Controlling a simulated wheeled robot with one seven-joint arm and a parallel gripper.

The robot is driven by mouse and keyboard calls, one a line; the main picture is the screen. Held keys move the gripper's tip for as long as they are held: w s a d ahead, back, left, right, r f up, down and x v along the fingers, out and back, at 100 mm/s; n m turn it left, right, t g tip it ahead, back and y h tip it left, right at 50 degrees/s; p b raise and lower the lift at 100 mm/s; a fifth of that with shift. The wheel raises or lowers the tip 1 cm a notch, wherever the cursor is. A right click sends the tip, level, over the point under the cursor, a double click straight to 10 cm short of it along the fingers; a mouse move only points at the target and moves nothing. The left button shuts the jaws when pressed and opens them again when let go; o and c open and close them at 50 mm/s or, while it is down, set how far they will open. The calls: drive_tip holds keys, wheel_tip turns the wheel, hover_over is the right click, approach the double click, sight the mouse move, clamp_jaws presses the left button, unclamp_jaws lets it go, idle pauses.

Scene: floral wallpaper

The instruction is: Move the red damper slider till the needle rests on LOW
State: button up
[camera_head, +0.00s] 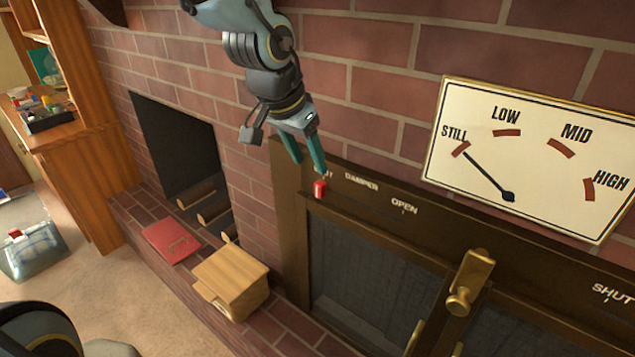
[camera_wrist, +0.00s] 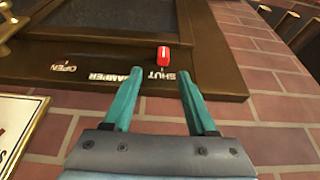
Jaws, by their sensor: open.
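The red damper slider (camera_head: 320,188) sits at the SHUT end of the brown damper rail (camera_head: 365,201), left of the OPEN mark. In the wrist view the slider (camera_wrist: 163,56) lies just beyond the fingertips, about between them. My gripper (camera_head: 306,172) is open and empty, its teal fingers pointing down at the rail; they also show in the wrist view (camera_wrist: 160,72). I see no contact with the slider. The cream dial (camera_head: 530,158) on the brick wall reads STILL, LOW, MID and HIGH. Its black needle (camera_head: 487,174) points at STILL.
A brass latch (camera_head: 470,283) stands out from the dark-mesh doors below the rail, to the right. A wooden box (camera_head: 231,278) and a red book-like item (camera_head: 171,241) lie on the brick hearth. The rail between SHUT and OPEN looks clear.

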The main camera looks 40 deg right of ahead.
sight(317, 186)
drive_tip(key=x, duration=0.3)
drive_tip(key=b+x, duration=0.1)
drive_tip(key=x, duration=0.5)
drive_tip(key=shift+w+f, duration=0.15)
drive_tip(key=shift+w, duration=0.15)
clamp_jaws()
idle(1.0)
